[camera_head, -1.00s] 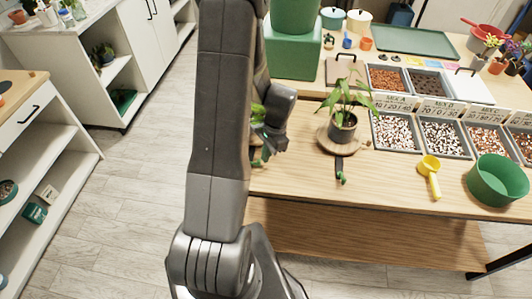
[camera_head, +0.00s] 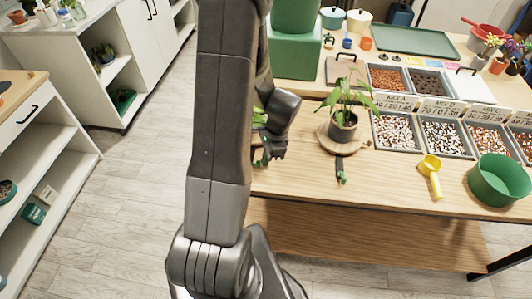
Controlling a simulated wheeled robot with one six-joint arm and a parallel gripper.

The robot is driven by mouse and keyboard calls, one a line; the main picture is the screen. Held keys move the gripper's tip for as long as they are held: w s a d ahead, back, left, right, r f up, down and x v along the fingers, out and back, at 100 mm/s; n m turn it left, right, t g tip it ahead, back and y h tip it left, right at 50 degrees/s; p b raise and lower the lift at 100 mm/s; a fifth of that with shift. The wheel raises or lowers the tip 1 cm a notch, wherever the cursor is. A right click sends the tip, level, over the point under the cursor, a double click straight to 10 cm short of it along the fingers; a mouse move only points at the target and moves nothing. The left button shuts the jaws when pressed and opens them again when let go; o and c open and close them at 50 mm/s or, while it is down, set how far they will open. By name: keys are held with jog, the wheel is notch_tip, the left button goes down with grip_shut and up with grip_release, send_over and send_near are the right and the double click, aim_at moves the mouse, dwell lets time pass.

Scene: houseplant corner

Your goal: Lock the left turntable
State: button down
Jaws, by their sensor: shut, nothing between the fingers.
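The left turntable is mostly hidden behind my arm. Green leaves of its plant (camera_head: 259,117) show beside the arm, and a small bit of green (camera_head: 257,163) shows low at the arm's edge, perhaps a lever tip. My gripper (camera_head: 268,160) points down at the left turntable's near right side, shut and empty. Whether it touches a lever there I cannot tell. The other turntable (camera_head: 325,138), a round wooden disc, carries a dark potted plant (camera_head: 344,125). Its dark lever (camera_head: 340,166) with a green tip points toward the table's front edge.
Trays of pebbles (camera_head: 396,131) with mix labels fill the table's right side. A yellow scoop (camera_head: 431,172) and a green pot (camera_head: 498,181) stand near the front edge. A green box (camera_head: 294,56) is at the back. Bare wood lies between the right turntable and the scoop.

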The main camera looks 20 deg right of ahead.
jog(key=shift+s+a+m+t, duration=0.2)
jog(key=shift+s+a+m, duration=0.15)
jog(key=shift+m, duration=0.45)
jog(key=shift+s+a+m+t, duration=0.2)
jog(key=shift+s+a+m, duration=0.1)
jog(key=shift+m, duration=0.5)
jog(key=shift+s+a+m+h, duration=0.3)
jog(key=shift+a+m, duration=0.1)
jog(key=shift+m, duration=0.7)
jog(key=shift+s+a+m+t+p, duration=0.15)
jog(key=shift+a+m+t+p, duration=0.2)
jog(key=shift+m, duration=0.45)
jog(key=shift+s+a+m+t+p, duration=0.2)
jog(key=shift+a+m, duration=0.25)
jog(key=shift+m, duration=0.35)
jog(key=shift+a+m+h+p, duration=0.5)
jog(key=shift+a+m, duration=0.1)
jog(key=shift+m, duration=0.6)
